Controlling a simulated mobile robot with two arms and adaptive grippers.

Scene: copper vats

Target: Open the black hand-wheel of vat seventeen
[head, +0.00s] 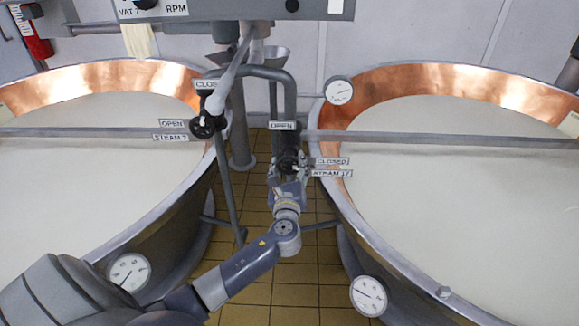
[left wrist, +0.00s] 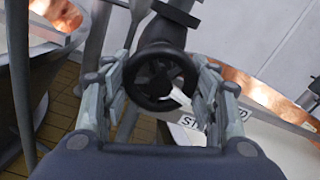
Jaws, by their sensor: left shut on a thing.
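The black hand-wheel of vat seventeen (head: 288,160) sits on the pipe between the two vats, among an OPEN label (head: 283,126) above, a CLOSED label (head: 332,161) to its right and a steam label (head: 331,173) below that. My left gripper (head: 287,180) reaches it from below and partly hides it. In the left wrist view the wheel (left wrist: 160,75) lies between the two fingers, which are shut on its rim. A white pointer (left wrist: 181,97) sticks out at the wheel's lower right, towards the steam label. My right gripper is out of view.
A similar wheel (head: 203,126) labelled STEAM 7 is at the upper left. Copper-rimmed vats of pale liquid stand left (head: 110,80) and right (head: 430,78). Gauges (head: 339,91) sit at their edges. A narrow tiled floor strip (head: 270,291) runs between them.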

